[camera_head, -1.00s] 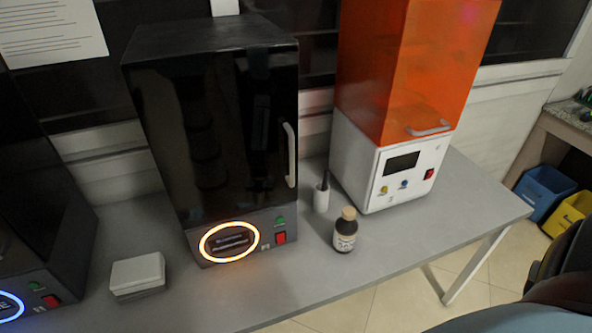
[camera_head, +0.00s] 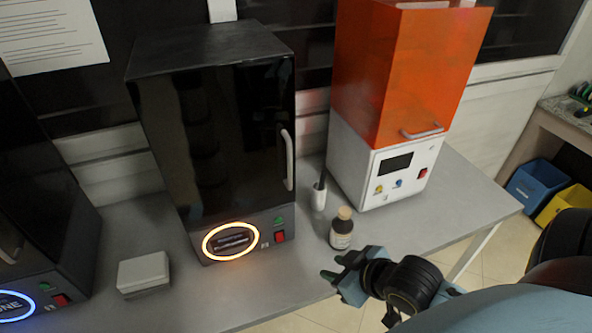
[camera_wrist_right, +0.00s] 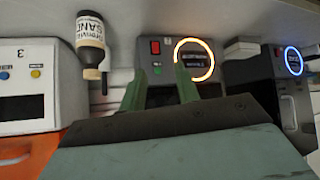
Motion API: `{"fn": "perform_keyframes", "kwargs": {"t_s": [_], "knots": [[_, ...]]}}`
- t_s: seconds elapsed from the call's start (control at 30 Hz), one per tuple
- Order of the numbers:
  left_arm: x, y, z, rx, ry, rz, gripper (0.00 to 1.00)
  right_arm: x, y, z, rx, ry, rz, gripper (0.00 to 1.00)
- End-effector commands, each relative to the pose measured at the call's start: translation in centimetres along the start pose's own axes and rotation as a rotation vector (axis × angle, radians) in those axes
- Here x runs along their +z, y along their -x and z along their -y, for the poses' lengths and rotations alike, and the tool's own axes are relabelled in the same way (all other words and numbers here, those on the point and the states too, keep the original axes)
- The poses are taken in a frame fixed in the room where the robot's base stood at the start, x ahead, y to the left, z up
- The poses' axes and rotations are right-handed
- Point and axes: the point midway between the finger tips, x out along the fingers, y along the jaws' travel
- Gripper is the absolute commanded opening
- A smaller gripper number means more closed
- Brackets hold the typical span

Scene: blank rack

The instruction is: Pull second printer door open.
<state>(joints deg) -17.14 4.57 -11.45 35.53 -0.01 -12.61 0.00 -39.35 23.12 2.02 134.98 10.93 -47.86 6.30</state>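The second printer (camera_head: 205,105) is the black one in the middle of the bench, with an orange-lit ring on its base. Its dark glossy door (camera_head: 215,140) looks shut. A pale upright handle (camera_head: 288,160) sits at the door's right edge. In the wrist view, which looks upside down, the printer's base (camera_wrist_right: 162,60) shows beyond the fingers; the door is mostly hidden. My right gripper (camera_head: 334,267) is open and empty, at the bench's front edge, right of and in front of the printer, apart from the handle. Its two fingers (camera_wrist_right: 158,82) show spread in the wrist view. My left gripper is not in view.
A bottle (camera_head: 341,230) stands just behind my right gripper, with a white holder (camera_head: 319,192) beyond it. An orange-covered printer (camera_head: 390,150) is at right. A black printer (camera_head: 35,200) and a small white box (camera_head: 144,273) are at left.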

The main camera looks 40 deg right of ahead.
Motion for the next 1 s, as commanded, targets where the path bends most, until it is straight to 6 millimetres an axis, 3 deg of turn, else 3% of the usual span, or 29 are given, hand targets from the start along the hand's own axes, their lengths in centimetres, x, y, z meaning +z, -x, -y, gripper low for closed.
{"fn": "perform_keyframes", "kwargs": {"t_s": [0.2,0.43,0.7,1.0], "knots": [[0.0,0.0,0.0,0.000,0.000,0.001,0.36,-4.7,1.2,-4.1,-0.051,0.017,-0.313,0.32],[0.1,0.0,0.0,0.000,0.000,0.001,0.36,-9.9,4.2,-7.1,-0.142,0.015,-0.622,0.32],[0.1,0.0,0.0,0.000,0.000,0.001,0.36,-12.4,6.1,-8.1,-0.195,0.010,-0.766,0.32],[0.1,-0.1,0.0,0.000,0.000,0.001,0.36,-14.5,4.3,-7.7,-0.196,0.010,-0.774,0.32]]}}
